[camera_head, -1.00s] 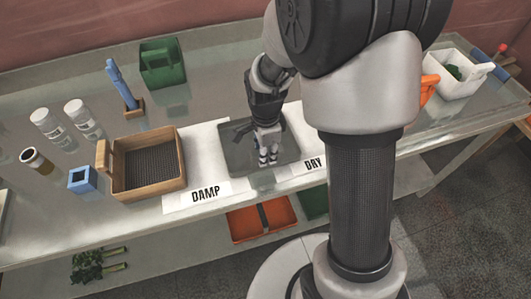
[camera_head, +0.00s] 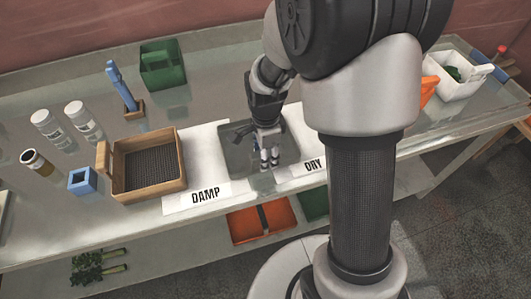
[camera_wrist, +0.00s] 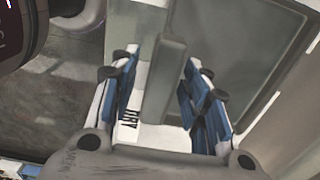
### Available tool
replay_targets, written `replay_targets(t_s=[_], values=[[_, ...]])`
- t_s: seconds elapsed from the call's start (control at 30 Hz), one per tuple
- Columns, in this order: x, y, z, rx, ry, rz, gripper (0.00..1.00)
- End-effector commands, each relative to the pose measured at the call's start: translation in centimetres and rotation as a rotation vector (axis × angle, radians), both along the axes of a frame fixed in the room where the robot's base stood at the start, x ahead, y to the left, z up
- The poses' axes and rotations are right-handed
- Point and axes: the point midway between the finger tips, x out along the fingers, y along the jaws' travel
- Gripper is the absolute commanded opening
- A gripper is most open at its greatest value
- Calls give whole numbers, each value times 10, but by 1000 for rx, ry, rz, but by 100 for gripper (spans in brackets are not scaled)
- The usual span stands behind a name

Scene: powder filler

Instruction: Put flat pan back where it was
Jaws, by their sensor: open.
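The flat pan (camera_head: 236,152) is a shallow dark grey tray lying on the bench, behind and between the DAMP and DRY labels. Its grey surface shows at the upper right in the wrist view (camera_wrist: 243,42). My gripper (camera_head: 270,163) reaches down over the pan's front part. In the wrist view my gripper (camera_wrist: 165,105) is open, with blue-padded fingers on either side of an upright grey bar (camera_wrist: 163,92), which looks like the pan's handle. A gap shows between the bar and the fingers. My arm hides part of the pan in the head view.
The DAMP label (camera_head: 206,195) and DRY label (camera_head: 312,165) lie along the front edge. A wooden box (camera_head: 115,178) stands left of the pan. A green bin (camera_head: 162,65) stands behind it, and a white crate (camera_head: 457,82) at the far right.

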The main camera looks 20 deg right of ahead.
Motion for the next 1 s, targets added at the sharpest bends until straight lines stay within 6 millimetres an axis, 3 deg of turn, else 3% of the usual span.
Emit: replay_targets(t_s=[0.5,0.73,0.87,1.0], values=[[0,0,100,0,-4,0,42],[-2,0,123,0,-6,11,42],[-14,0,146,-5,-42,133,42],[-48,-1,189,-33,-123,438,42]])
